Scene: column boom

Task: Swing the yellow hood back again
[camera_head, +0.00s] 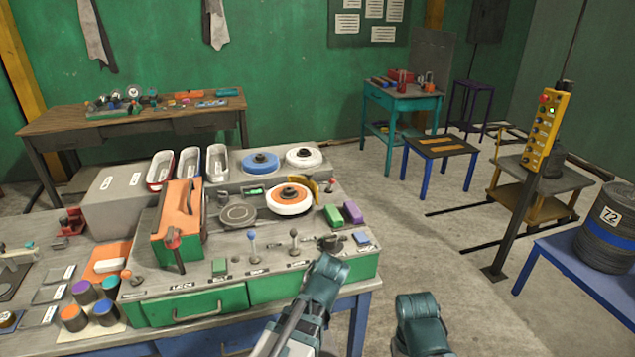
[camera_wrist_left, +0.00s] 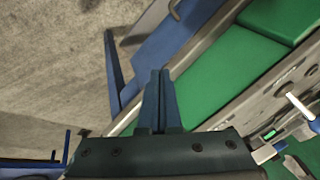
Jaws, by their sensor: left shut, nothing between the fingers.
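The yellow hood (camera_head: 313,186) is a small curved piece at the back right rim of a white wheel with an orange centre (camera_head: 289,196), on the grey bench top. The wheel hides part of it. My left gripper (camera_wrist_left: 157,85) shows in the left wrist view, its two dark fingers closed together and empty. Beyond the fingers are the bench's green front panels (camera_wrist_left: 225,80) and the floor.
A row of upright levers, one with a blue knob (camera_head: 251,236), stands along the bench front. Green (camera_head: 333,214) and purple blocks (camera_head: 352,211) sit right of the wheel. An orange-topped box (camera_head: 179,213) stands left. Open floor lies right of the bench.

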